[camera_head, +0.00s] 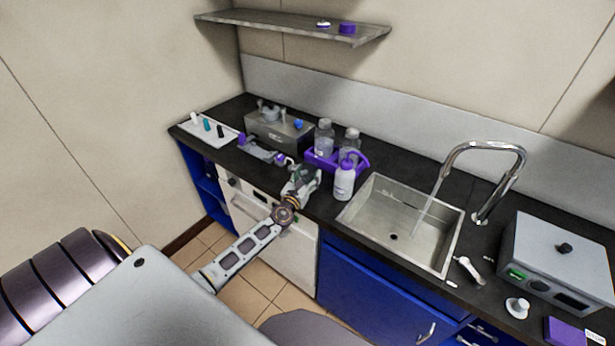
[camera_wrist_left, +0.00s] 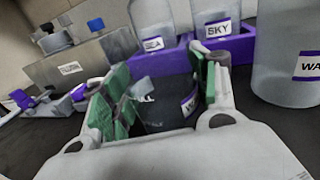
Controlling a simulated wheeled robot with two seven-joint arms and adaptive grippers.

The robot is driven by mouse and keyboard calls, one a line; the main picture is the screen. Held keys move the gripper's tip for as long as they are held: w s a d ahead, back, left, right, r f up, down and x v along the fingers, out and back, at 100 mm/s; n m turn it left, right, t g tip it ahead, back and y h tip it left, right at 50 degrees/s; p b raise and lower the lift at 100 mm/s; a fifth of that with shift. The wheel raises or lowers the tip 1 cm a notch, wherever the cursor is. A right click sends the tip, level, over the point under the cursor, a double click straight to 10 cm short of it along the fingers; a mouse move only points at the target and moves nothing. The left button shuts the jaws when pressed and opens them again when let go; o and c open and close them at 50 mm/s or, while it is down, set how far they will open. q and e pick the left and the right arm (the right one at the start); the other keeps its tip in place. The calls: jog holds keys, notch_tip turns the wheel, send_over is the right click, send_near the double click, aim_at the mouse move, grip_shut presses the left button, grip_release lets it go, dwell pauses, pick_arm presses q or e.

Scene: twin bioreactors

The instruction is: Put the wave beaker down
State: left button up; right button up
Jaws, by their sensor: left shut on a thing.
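My left gripper (camera_head: 302,180) is over the front edge of the dark counter, just left of a white bottle with a purple cap. In the left wrist view its green-padded fingers (camera_wrist_left: 165,85) are on either side of a small see-through beaker (camera_wrist_left: 190,103) with a purple-edged label, only partly readable; this appears to be the wave beaker. The gripper is shut on it. The fingers hide much of the beaker, and I cannot tell whether its base touches the counter (camera_head: 397,158). My right gripper is not in view.
The capped bottle (camera_head: 344,182) stands close by; its label starts with "WA" in the wrist view (camera_wrist_left: 290,60). Behind is a purple tray (camera_head: 322,162) with SEA (camera_wrist_left: 153,25) and SKY (camera_wrist_left: 215,15) bottles. A sink (camera_head: 385,235) lies right, a grey device (camera_head: 278,133) behind left.

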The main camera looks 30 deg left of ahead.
pick_arm(q)
jog(key=o, duration=1.1)
jog(key=shift+o, duration=0.2)
jog(key=shift+r, duration=0.15)
jog(key=s+d, duration=0.2)
jog(key=s, duration=1)
jog(key=shift+b, duration=0.35)
dwell(0.3)
